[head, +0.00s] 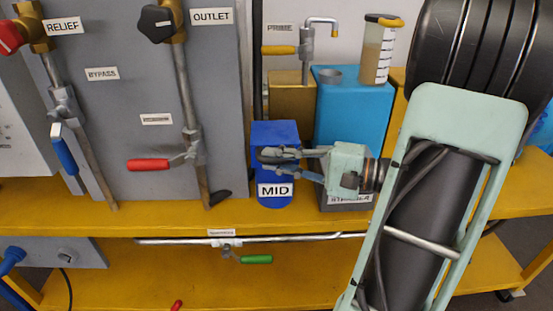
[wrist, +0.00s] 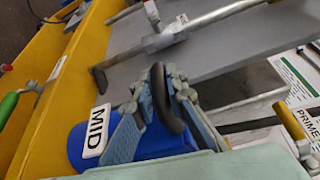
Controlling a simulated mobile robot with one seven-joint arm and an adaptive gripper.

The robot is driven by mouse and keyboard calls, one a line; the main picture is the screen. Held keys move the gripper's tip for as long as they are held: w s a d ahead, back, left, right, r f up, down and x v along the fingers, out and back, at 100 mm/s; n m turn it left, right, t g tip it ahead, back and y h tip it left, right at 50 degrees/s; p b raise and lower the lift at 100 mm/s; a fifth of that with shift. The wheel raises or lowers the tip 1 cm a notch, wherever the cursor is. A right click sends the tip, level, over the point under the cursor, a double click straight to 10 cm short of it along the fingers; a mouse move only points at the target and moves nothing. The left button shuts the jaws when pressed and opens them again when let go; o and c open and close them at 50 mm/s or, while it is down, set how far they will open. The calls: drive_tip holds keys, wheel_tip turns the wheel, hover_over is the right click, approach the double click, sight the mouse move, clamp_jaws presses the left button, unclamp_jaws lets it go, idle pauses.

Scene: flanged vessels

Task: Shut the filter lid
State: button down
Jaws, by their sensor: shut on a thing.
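The blue filter vessel (head: 275,138), labelled MID, stands on the yellow bench in the head view. In the wrist view its blue body (wrist: 168,142) and MID label lie below my fingers. My gripper (head: 266,161) reaches in from the right across the vessel's front, just above the label. In the wrist view my gripper (wrist: 158,84) is shut on a dark looped handle (wrist: 166,98), with a finger on each side of it. My fingers cover much of the vessel's front, so I cannot tell how far the lid is open.
A blue box (head: 350,108) with a clear graduated cup stands behind. The strainer block (head: 346,199) is partly under my wrist. On the left, a grey panel (head: 110,150) carries pipes and a red lever (head: 148,165). A green-handled valve (head: 254,259) sits below the bench edge.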

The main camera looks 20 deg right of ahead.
drive_tip(key=shift+f, duration=0.25)
drive_tip(key=c, duration=1.9)
unclamp_jaws()
drive_tip(key=shift+c, duration=0.2)
drive_tip(key=shift+r, duration=0.1)
drive_tip(key=v, duration=1.2)
